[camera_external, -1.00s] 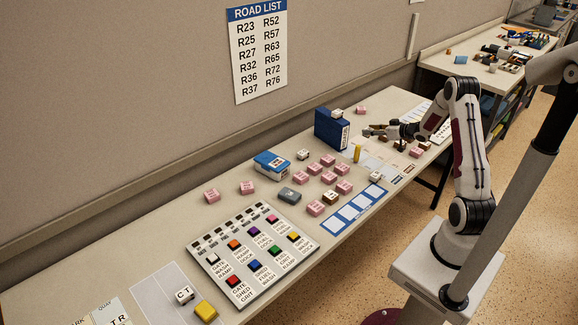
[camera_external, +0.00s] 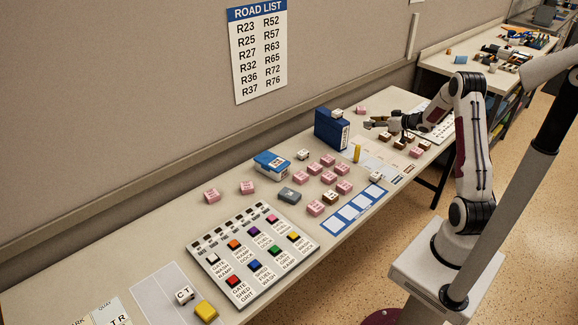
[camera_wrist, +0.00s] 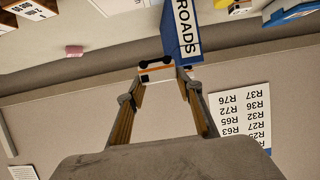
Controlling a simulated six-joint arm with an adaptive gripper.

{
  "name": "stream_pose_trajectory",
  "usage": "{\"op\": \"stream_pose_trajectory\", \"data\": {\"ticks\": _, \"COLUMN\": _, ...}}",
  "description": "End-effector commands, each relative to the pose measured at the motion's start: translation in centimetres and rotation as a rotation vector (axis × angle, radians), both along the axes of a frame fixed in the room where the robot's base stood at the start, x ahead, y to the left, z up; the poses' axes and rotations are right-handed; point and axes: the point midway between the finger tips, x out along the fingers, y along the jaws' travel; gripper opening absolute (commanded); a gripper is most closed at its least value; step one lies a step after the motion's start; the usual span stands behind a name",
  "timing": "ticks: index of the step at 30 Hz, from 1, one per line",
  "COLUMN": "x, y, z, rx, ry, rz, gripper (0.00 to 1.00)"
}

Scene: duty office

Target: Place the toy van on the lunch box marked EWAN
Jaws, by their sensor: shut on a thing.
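A small white toy van with an orange stripe and dark wheels (camera_wrist: 157,73) is between my fingertips in the wrist view. My gripper (camera_external: 369,123) is shut on it, above the table and to the right of a tall blue box, in the external view. The van is too small to make out clearly there. A low blue box with a pale side (camera_external: 272,165) lies on the table left of the tall box; I cannot read its marking. No EWAN lettering is readable in these frames.
The tall blue box (camera_external: 332,130), marked ROADS in the wrist view (camera_wrist: 184,35), stands close by with a small white block (camera_external: 337,113) on top. Several pink blocks, a yellow cylinder (camera_external: 357,154) and a button panel (camera_external: 254,255) occupy the table. The wall is behind.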

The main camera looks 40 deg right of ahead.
Motion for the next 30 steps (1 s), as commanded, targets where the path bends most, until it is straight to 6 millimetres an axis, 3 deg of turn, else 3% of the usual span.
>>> {"op": "stream_pose_trajectory", "data": {"ticks": 4, "x": 0.0, "y": 0.0, "z": 3.1, "rx": -0.005, "ry": -0.004, "rz": 0.000, "gripper": 0.16}}
{"op": "stream_pose_trajectory", "data": {"ticks": 14, "x": 0.0, "y": 0.0, "z": 7.8, "rx": -0.003, "ry": -0.003, "rz": 0.000, "gripper": 0.16}}
{"op": "stream_pose_trajectory", "data": {"ticks": 23, "x": 3.4, "y": 3.3, "z": 7.8, "rx": -0.006, "ry": -0.001, "rz": 0.037, "gripper": 0.16}}
{"op": "stream_pose_trajectory", "data": {"ticks": 30, "x": 7.1, "y": 7.7, "z": 7.8, "rx": -0.012, "ry": -0.004, "rz": 0.082, "gripper": 0.16}}
